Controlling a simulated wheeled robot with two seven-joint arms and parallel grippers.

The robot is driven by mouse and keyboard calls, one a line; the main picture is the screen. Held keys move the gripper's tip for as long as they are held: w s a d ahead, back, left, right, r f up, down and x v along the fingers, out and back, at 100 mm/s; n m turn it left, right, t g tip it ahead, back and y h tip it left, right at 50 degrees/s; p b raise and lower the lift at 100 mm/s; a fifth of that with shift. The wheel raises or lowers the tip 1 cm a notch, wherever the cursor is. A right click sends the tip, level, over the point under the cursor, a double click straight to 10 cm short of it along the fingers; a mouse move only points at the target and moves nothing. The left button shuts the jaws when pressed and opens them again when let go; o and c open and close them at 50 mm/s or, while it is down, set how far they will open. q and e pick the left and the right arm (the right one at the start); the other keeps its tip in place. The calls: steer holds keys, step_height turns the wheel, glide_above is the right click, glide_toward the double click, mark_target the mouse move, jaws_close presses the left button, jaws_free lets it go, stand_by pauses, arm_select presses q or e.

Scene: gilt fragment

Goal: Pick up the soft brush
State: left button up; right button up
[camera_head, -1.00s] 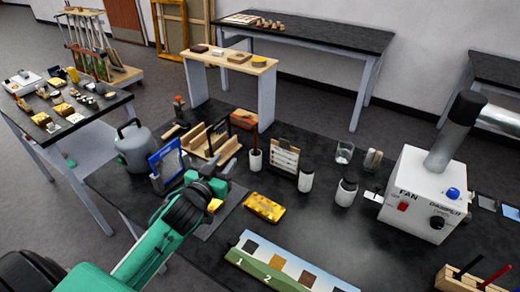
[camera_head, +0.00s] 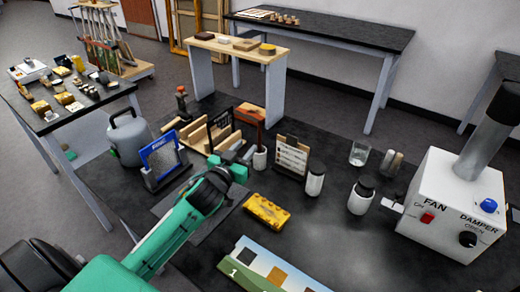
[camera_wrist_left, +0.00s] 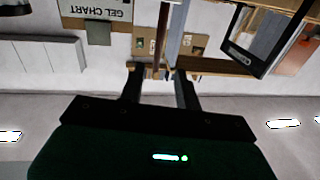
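A slim brush-like item with a reddish-brown handle (camera_head: 262,127) stands upright in a small white cup (camera_head: 260,158) behind the yellow box; I cannot tell for certain that it is the soft brush. My left gripper (camera_head: 243,157) is just left of the cup, partly hidden by its own green hand. In the left wrist view, which is upside down, its two fingers (camera_wrist_left: 158,76) are apart. A thin brown stick (camera_wrist_left: 161,30) appears between or beyond their tips; I see no clear contact. My right gripper is not in view.
A wooden rack (camera_head: 197,136) and a black frame (camera_head: 224,122) stand close behind the left gripper. A yellow box (camera_head: 266,212) lies in front. A white fan box (camera_head: 450,205) stands far right.

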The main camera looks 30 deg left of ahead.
mark_target(259, 135)
arm_select(q)
steer(key=w, duration=0.3)
steer(key=w+p, duration=0.1)
steer(key=w, duration=0.1)
steer(key=w+p, duration=0.1)
steer(key=w, duration=0.2)
steer(key=shift+w+d+f, duration=0.1)
steer(key=shift+w+f, duration=0.2)
steer(key=shift+w, duration=0.05)
steer(key=shift+w+f, duration=0.1)
steer(key=shift+w, duration=0.45)
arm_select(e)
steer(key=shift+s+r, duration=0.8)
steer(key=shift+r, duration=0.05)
arm_select(q)
steer(key=shift+c, duration=0.4)
jaws_close()
